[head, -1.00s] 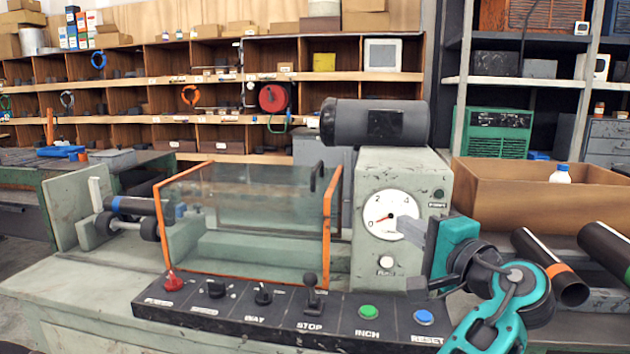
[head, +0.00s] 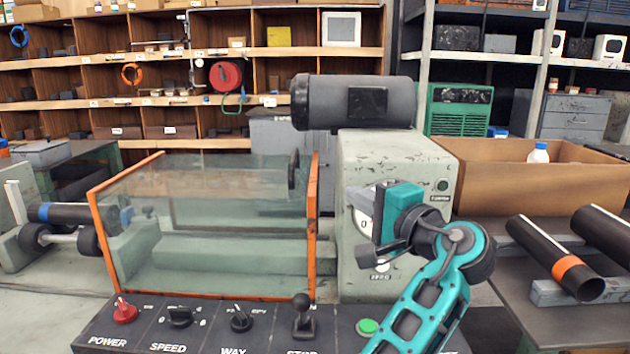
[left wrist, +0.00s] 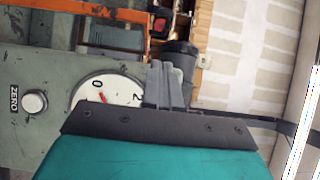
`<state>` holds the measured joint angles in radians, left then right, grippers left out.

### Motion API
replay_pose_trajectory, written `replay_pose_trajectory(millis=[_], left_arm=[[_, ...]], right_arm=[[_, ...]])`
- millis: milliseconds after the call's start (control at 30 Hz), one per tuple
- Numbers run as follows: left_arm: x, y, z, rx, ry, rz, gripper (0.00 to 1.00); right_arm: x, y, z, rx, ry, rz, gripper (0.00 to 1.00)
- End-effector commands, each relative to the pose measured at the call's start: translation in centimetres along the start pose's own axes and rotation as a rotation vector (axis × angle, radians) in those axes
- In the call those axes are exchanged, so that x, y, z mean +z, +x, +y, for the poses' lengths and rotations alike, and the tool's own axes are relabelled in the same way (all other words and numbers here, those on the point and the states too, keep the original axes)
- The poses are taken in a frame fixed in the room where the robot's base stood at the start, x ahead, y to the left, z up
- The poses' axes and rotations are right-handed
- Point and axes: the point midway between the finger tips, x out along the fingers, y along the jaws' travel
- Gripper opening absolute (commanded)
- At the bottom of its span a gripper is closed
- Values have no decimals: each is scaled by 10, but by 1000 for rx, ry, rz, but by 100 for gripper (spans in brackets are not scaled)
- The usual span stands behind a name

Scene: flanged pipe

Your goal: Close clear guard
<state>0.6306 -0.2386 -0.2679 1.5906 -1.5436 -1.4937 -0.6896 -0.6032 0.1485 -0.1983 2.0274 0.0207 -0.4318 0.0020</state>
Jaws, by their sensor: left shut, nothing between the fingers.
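The clear guard (head: 240,215) has see-through panels edged with orange bars and stands on the machine bed, left of the grey-green headstock. A black handle (head: 293,168) is at its upper right. I cannot tell for sure how far the guard is swung. My left gripper (head: 364,213) is shut and empty in front of the headstock's dial, right of the guard and apart from it. In the left wrist view its closed grey fingers (left wrist: 165,86) hide part of the dial (left wrist: 103,92); an orange guard bar (left wrist: 75,12) shows at the top left. My right gripper is not in view.
A control panel (head: 205,340) with knobs and a black lever (head: 302,310) runs along the front. A dark motor (head: 355,102) sits on the headstock. A pipe (head: 75,213) rests on rollers at the left. A cardboard box (head: 500,180) and dark pipes (head: 555,260) are at the right.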

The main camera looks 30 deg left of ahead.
Motion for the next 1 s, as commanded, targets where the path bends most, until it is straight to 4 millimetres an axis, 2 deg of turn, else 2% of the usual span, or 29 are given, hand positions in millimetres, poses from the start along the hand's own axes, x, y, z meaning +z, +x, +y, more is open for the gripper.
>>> replay_pose_trajectory(millis=[167, 533, 700, 1000], left_arm=[[1, 24, 0, -2, 1, -4, 0], [1, 102, 0, -1, 1, -5, 0], [20, 118, 0, 0, 1, -3, 0], [29, 126, 0, -1, 0, 0, 0]], right_arm=[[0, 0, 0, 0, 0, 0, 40], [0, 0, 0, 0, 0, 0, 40], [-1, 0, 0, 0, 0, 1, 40], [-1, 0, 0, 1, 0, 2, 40]])
